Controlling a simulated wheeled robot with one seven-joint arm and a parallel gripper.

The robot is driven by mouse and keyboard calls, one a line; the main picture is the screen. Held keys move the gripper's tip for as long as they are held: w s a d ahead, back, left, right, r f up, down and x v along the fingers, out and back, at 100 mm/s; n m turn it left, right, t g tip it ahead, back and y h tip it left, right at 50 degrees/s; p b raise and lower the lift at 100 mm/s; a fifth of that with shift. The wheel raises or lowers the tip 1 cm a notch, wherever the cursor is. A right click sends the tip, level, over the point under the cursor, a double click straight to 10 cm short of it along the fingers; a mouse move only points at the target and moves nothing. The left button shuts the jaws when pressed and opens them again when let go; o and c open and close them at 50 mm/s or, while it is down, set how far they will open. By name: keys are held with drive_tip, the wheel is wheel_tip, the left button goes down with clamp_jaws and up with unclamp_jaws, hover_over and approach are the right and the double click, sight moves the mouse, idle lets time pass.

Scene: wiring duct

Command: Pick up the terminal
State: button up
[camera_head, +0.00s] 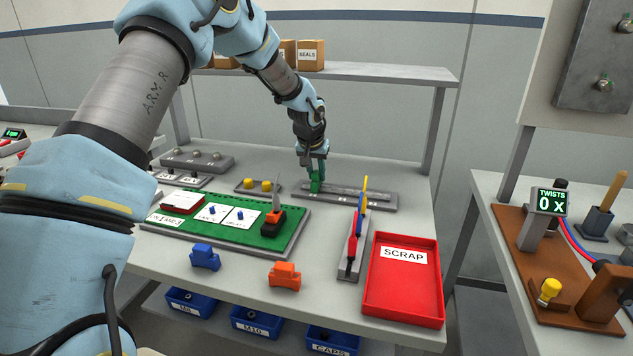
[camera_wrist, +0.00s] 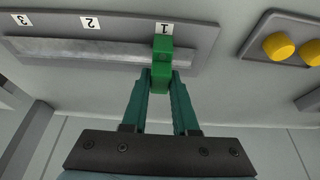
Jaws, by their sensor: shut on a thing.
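The green terminal (camera_wrist: 162,48) sits at the position marked 1 on a grey rail plate (camera_wrist: 207,33) in the wrist view. My gripper (camera_wrist: 160,80) has its teal fingers shut on the near end of the terminal. In the head view, my gripper (camera_head: 315,172) reaches down to the left end of the rail plate (camera_head: 378,201), with the green terminal (camera_head: 315,186) at its tips. I cannot tell whether the terminal touches the rail. An orange block (camera_head: 285,276) and a blue block (camera_head: 205,257) stand near the table's front edge.
A plate with yellow knobs (camera_head: 258,186) lies left of the rail. A tool rack (camera_head: 350,245) and the red SCRAP tray (camera_head: 405,302) stand in front of it. A green mat (camera_head: 285,234) lies front left. A shelf (camera_head: 390,73) spans the back above.

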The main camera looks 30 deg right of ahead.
sight(317, 172)
clamp_jaws()
wheel_tip(317, 172, up, 10)
drive_tip(key=b, duration=0.2)
drive_tip(key=shift+b, duration=0.3)
drive_tip(key=shift+r, duration=0.1)
drive_tip(key=shift+r+p, duration=1.4)
drive_tip(key=shift+r, duration=0.35)
